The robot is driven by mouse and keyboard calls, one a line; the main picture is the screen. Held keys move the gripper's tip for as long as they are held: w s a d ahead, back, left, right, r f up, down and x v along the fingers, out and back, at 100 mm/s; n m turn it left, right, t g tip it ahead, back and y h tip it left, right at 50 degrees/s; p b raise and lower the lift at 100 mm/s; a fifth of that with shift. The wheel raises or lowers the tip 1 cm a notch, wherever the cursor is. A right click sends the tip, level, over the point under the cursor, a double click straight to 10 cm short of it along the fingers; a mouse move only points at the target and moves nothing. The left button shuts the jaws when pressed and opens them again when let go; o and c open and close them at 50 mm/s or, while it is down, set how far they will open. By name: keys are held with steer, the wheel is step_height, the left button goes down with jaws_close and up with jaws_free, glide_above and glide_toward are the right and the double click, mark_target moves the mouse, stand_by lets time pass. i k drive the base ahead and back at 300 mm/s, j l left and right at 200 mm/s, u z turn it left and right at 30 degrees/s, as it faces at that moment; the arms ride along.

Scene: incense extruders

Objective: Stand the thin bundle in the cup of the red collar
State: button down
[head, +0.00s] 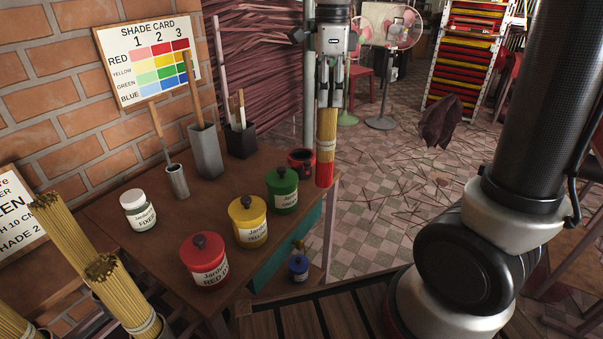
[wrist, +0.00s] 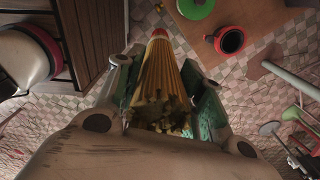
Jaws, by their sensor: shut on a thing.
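My gripper (head: 328,100) is shut on a bundle of yellow sticks (head: 327,133), which hangs upright with its lower end red. The bundle also shows in the wrist view (wrist: 158,85), between the fingers (wrist: 160,95), cut ends towards the camera. The wrist view shows this pot (wrist: 229,40) with a dark inside and a red rim, apart from the bundle. I cannot make out any other cup with a red collar.
The brown table (head: 165,222) carries red (head: 208,262), yellow (head: 247,222) and green (head: 282,192) lidded jars, a white jar (head: 138,210) and tool holders (head: 205,152). More bundles (head: 65,235) stand at lower left. Open tiled floor (head: 385,225) lies to the right.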

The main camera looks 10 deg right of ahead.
mark_target(305, 165)
steer(key=i+l+u, duration=0.35)
steer(key=l, duration=0.3)
steer(key=i+l+u, duration=0.15)
steer(key=l, duration=0.15)
steer(key=i+l+u, duration=0.2)
steer(key=l, duration=0.2)
steer(key=l+u, duration=0.15)
steer(key=l, duration=0.2)
